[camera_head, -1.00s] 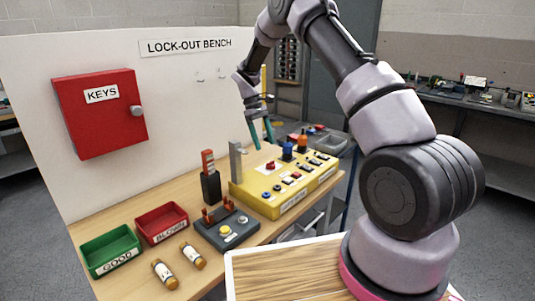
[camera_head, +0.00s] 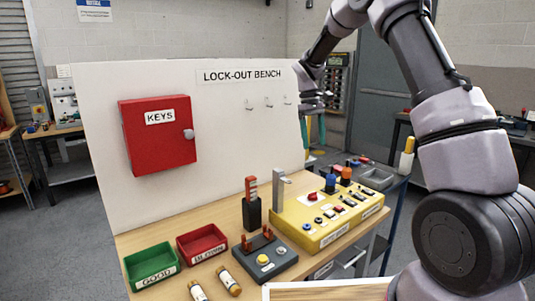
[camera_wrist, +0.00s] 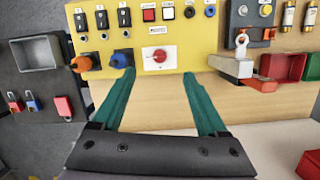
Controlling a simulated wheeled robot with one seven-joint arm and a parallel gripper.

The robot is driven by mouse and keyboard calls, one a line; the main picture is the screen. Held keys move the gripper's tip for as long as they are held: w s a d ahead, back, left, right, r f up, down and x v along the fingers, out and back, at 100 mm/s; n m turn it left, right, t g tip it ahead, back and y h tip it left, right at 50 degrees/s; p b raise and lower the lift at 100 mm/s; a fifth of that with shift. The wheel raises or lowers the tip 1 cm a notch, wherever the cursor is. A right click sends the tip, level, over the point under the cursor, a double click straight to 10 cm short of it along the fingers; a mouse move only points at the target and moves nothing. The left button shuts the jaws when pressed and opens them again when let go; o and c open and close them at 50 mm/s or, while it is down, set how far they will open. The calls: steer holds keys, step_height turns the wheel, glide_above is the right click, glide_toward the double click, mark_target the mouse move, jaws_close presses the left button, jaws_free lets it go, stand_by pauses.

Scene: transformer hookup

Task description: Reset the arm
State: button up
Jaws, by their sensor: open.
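My arm rises from the right in the head view. My gripper (camera_head: 315,128) hangs over the back of the bench at the right end of the white board, with its green fingers pointing down. In the wrist view my gripper (camera_wrist: 165,92) has its two green fingers spread wide apart, with nothing held between them. Beyond the fingers lies the yellow control panel (camera_wrist: 185,28) with a red rotary switch (camera_wrist: 159,58). A blue knob (camera_wrist: 122,58) and an orange knob (camera_wrist: 82,63) are by the left finger.
A red KEYS box (camera_head: 157,135) hangs on the white board (camera_head: 225,110). Green (camera_head: 152,266) and red (camera_head: 202,243) bins, two fuses and a dark fuse block (camera_head: 264,256) are on the bench. A grey tray (camera_wrist: 36,52) and padlocks (camera_wrist: 64,106) lie beside it.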

steer(key=s+d+r+m+t+y, duration=0.1)
steer(key=s+d+r+m+t, duration=0.15)
steer(key=s+r, duration=0.65)
steer(key=s+d+r+m+t+y, duration=0.1)
steer(key=s+d+r+m+t, duration=0.1)
steer(key=s, duration=0.9)
steer(key=s+d+r+m+t+y, duration=0.1)
steer(key=s+r+m+t, duration=0.4)
steer(key=s, duration=0.6)
step_height(320, 180, up, 2)
steer(key=shift+s+d+r, duration=0.15)
steer(key=shift+d+r, duration=0.1)
steer(key=shift+d, duration=0.4)
